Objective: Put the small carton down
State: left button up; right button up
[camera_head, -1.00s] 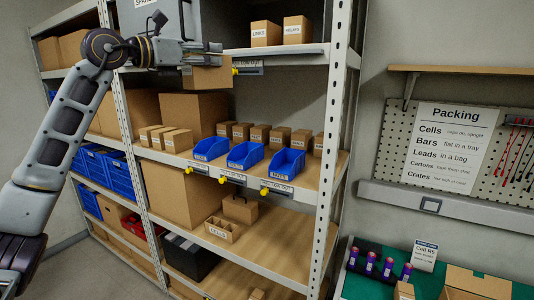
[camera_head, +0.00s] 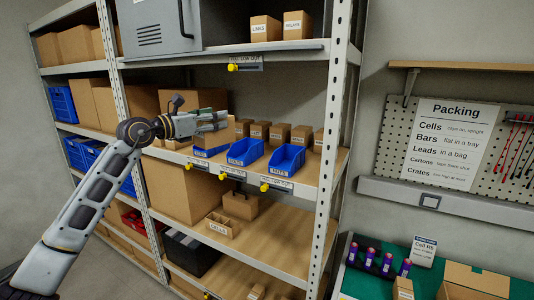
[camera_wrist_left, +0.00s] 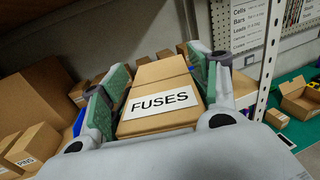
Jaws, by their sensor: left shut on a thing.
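The small carton (camera_wrist_left: 160,98) is brown cardboard with a white FUSES label. In the left wrist view it sits between the green-padded fingers of my left gripper (camera_wrist_left: 152,92), which is shut on it. In the head view my left gripper (camera_head: 222,118) is at the middle shelf, in front of the cartons and above the leftmost blue bin. The held carton (camera_head: 214,139) shows below the fingers, partly hidden. I cannot tell whether it touches the shelf. My right gripper is not in view.
Blue bins (camera_head: 246,153) line the front edge of the middle shelf (camera_head: 312,172), with small cartons (camera_head: 279,133) behind them. A upper shelf (camera_head: 300,46) holds a grey cabinet (camera_head: 158,28) and two cartons. The steel upright (camera_head: 334,130) stands to the right.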

pick_arm(q)
jog(key=shift+n+t+y, duration=0.4)
jog(key=shift+y, duration=0.1)
jog(key=f, duration=0.5)
jog(key=a+f, duration=0.1)
jog(key=f, duration=0.8)
jog(key=shift+a+f, duration=0.3)
jog(key=shift+f, duration=0.1)
jog(key=s+a+f+n+t+y, duration=0.1)
jog(key=s+a+f+y, duration=0.15)
jog(key=s+f, duration=0.7)
jog(key=s+a+f+n+t+y, duration=0.1)
jog(key=s+a+f+n, duration=0.15)
jog(key=f, duration=1.45)
jog(key=s+a+f+y, duration=0.1)
jog(key=s+f, duration=0.2)
jog(key=s, duration=0.1)
jog(key=s+a+f+n+y, duration=0.1)
jog(key=s+f, duration=0.3)
jog(key=s+a+f+t+y, duration=0.1)
jog(key=s+a+f, duration=0.1)
jog(key=s, duration=0.3)
jog(key=shift+a+f, duration=0.1)
jog(key=shift+f, duration=0.8)
jog(key=shift+d+n+y, duration=0.35)
jog(key=shift+d+y, duration=0.05)
jog(key=shift+y, duration=0.05)
jog(key=shift+c, duration=0.2)
